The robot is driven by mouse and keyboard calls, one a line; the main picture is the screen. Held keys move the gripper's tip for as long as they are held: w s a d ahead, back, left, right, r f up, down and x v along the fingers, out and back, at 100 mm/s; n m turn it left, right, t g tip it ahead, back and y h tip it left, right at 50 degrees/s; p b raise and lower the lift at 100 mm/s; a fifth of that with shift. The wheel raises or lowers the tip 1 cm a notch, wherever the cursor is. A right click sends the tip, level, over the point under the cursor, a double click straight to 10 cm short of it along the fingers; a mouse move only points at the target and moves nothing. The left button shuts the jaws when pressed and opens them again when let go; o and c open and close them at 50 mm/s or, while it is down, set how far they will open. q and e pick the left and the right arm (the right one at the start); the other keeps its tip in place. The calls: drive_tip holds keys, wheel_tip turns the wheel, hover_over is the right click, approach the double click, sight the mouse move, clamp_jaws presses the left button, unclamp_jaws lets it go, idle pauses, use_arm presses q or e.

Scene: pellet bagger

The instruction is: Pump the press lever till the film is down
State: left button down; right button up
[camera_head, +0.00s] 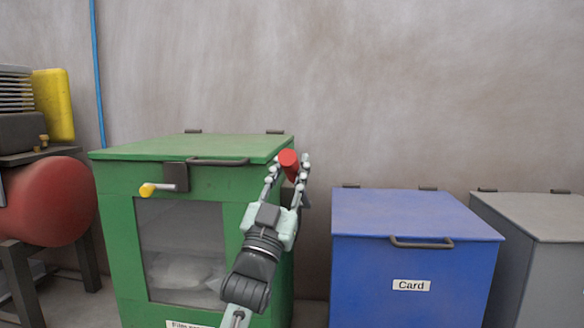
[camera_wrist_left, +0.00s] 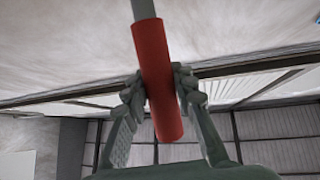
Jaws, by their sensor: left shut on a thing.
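The press lever shows as a red grip (camera_head: 288,161) at the right side of the green press box (camera_head: 112,235). In the left wrist view the red grip (camera_wrist_left: 154,70) sits on a grey rod (camera_wrist_left: 143,9). My left gripper (camera_head: 287,172) is shut on the red grip, one finger on each side of it, near the height of the lid. Pale, crumpled film (camera_head: 183,271) lies low behind the box's front window. The lever's lower part is hidden behind my gripper and the box. My right gripper is not in view.
A dark latch with a yellow-ended handle (camera_head: 147,189) is on the box front, below the lid handle (camera_head: 218,162). A blue Card bin (camera_head: 405,270) and a grey bin (camera_head: 545,265) stand to the right. A red tank (camera_head: 50,200) stands at left.

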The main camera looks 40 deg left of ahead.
use_arm(q)
drive_tip(key=c, duration=1.2)
unclamp_jaws()
drive_tip(key=shift+r, duration=0.1)
wheel_tip(320, 180, up, 10)
drive_tip(key=shift+f, duration=0.1)
drive_tip(key=shift+s, duration=0.1)
